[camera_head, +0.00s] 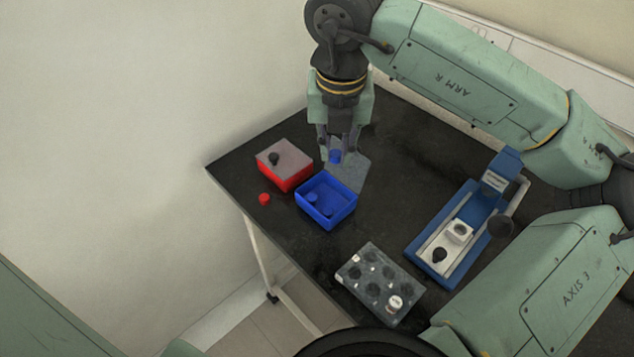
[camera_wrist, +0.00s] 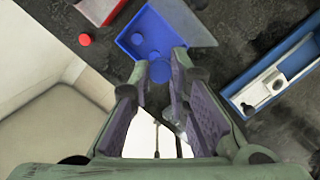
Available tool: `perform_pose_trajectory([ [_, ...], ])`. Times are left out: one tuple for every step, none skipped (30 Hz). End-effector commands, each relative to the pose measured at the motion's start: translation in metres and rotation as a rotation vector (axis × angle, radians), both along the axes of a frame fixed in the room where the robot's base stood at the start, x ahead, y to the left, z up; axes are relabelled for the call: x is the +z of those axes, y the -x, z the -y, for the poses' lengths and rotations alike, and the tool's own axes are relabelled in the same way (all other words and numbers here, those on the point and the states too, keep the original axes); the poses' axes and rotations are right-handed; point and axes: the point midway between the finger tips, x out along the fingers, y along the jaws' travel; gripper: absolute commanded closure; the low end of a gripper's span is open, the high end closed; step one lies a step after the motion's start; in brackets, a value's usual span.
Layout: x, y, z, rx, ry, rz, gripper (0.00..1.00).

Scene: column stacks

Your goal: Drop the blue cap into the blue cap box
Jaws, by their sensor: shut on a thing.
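My gripper (camera_head: 337,148) is shut on a small blue cap (camera_head: 336,156), pointing down. In the wrist view the held cap (camera_wrist: 160,71) shows between the fingertips (camera_wrist: 161,68). The blue cap box (camera_head: 326,214) is open at the top, on the dark table. In the head view the cap appears just behind the box's far edge; its height above the table is hard to tell. Inside the box lie blue round caps (camera_wrist: 137,39). A grey panel (camera_head: 352,174), perhaps the box's lid, lies behind it, partly hidden by my gripper.
A red box (camera_head: 294,182) with a grey knobbed top (camera_head: 284,158) stands left of the blue box. A loose red cap (camera_head: 264,198) lies near the table's left edge. A grey rack (camera_head: 352,272) and a blue device (camera_head: 424,247) stand to the right on the dark table (camera_head: 375,212).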

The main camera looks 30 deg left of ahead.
Motion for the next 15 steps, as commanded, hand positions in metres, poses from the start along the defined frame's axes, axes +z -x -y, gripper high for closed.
perform_pose_trajectory([
  [0.002, -0.001, 0.003, -0.002, -0.002, 0.0, 0.91],
  [0.002, -0.001, 0.004, -0.002, -0.001, 0.001, 0.91],
  [0.002, -0.001, 0.005, -0.002, -0.001, 0.002, 0.91],
  [0.001, -0.001, 0.005, -0.002, -0.001, 0.002, 0.91],
  [0.0, -0.001, 0.006, -0.002, -0.001, 0.002, 0.91],
  [-0.001, -0.001, 0.006, -0.001, -0.001, 0.001, 0.91],
  [-0.003, -0.001, 0.006, -0.001, -0.001, 0.001, 0.91],
  [-0.005, -0.001, 0.006, -0.001, -0.001, 0.001, 0.91],
  [-0.009, -0.001, 0.006, -0.001, -0.001, 0.001, 0.91],
  [-0.011, -0.001, 0.006, -0.001, -0.001, 0.001, 0.91],
  [-0.014, -0.002, 0.006, -0.002, -0.001, 0.001, 0.91],
  [-0.019, -0.002, 0.005, -0.002, -0.001, 0.001, 0.91],
  [-0.022, -0.001, 0.005, -0.001, -0.001, 0.001, 0.91],
  [-0.026, -0.001, 0.005, -0.001, -0.001, 0.001, 0.91],
  [-0.031, -0.001, 0.005, -0.001, 0.0, 0.0, 0.91],
])
